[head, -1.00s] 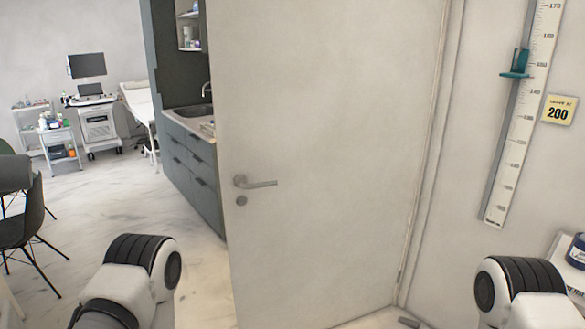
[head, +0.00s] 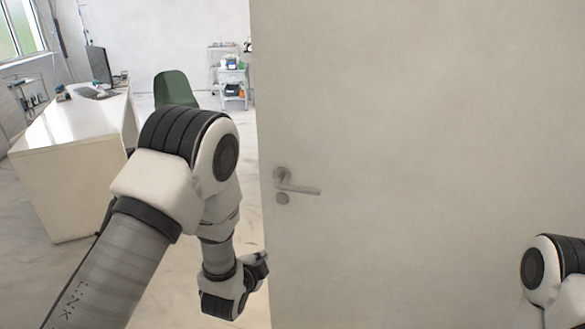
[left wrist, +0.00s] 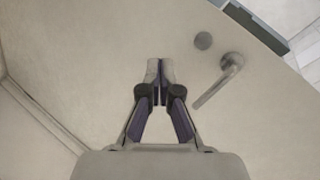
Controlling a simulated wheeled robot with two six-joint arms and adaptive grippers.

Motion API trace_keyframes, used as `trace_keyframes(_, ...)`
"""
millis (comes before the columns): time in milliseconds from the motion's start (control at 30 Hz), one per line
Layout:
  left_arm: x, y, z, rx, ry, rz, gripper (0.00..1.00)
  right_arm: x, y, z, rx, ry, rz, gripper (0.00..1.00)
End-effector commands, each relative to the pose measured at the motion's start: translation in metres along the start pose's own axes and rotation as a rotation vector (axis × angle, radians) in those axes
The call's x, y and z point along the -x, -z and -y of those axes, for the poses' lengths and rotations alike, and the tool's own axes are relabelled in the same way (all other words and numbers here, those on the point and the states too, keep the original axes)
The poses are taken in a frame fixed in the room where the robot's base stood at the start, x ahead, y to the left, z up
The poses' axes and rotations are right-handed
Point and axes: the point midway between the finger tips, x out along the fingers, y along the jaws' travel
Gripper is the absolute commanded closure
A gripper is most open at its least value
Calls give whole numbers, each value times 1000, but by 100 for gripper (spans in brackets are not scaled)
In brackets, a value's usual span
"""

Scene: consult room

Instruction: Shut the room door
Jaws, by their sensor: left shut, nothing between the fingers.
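The pale room door (head: 420,120) stands ajar and fills the right half of the head view. Its lever handle (head: 298,185) sits near its left edge, with a round lock plate below. My left gripper (head: 262,262) is low beside the door's left edge, partly hidden by its own wrist. In the left wrist view the gripper (left wrist: 160,68) is shut and empty in front of the door face (left wrist: 90,60), with the handle (left wrist: 222,78) to its right. I cannot tell whether the fingertips touch the door. My right arm shows at the lower right; its gripper is out of view.
A white desk (head: 60,185) with a monitor (head: 100,65) stands at the left. A green chair (head: 175,88) and a white trolley (head: 233,85) are farther back. Bare floor shows between the desk and the door.

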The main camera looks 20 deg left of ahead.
Motion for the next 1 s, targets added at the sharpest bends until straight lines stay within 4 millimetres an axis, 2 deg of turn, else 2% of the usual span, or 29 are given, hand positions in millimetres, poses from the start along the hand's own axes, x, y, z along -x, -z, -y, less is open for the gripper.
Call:
trace_keyframes(33, -7, 30, 43, -128, 127, -62, 100, -4, 0, 0, 0, 0, 1, 60)
trace_keyframes(100, -6, 63, 93, -290, 282, -111, 100, -5, 0, 0, 0, 0, 1, 60)
trace_keyframes(200, -1, 91, 132, -424, 413, -132, 100, -6, 0, 0, 0, 0, 1, 60)
trace_keyframes(367, -9, 101, 148, -461, 447, -132, 100, 2, 0, 0, 0, 0, 1, 60)
trace_keyframes(800, -90, 120, 183, -456, 441, -131, 100, 37, 0, 0, 0, 0, 0, 60)
trace_keyframes(1000, -118, 126, 192, -457, 439, -131, 100, 49, 0, 0, 0, 0, 0, 60)
